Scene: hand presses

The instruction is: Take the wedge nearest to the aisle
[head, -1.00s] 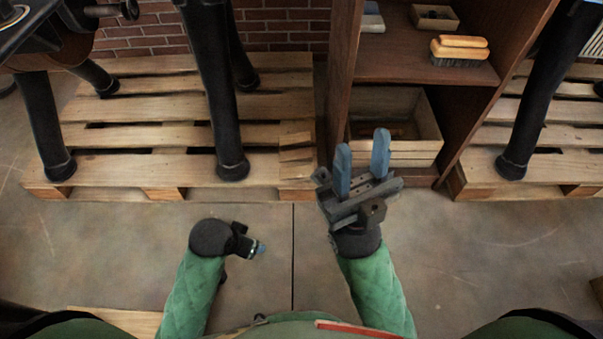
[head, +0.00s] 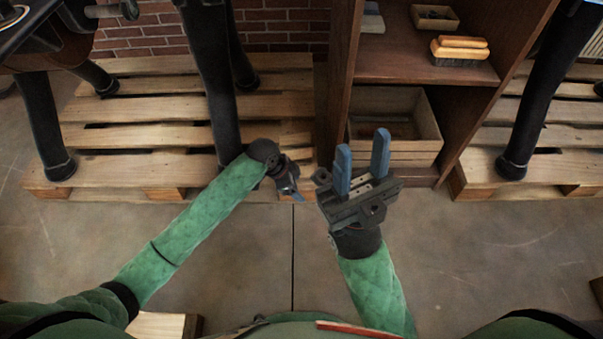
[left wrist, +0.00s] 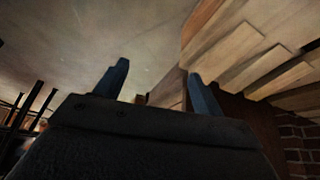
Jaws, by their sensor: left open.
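My right gripper (head: 362,145) is open and empty in front of the shelf unit.
The left pallet (head: 120,165) carries black press legs (head: 212,90). The shelf unit (head: 340,80) holds a brush (head: 460,50) and a wooden crate (head: 400,152) low down. Another pallet (head: 550,165) stands right. The concrete floor (head: 480,255) in front is clear.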

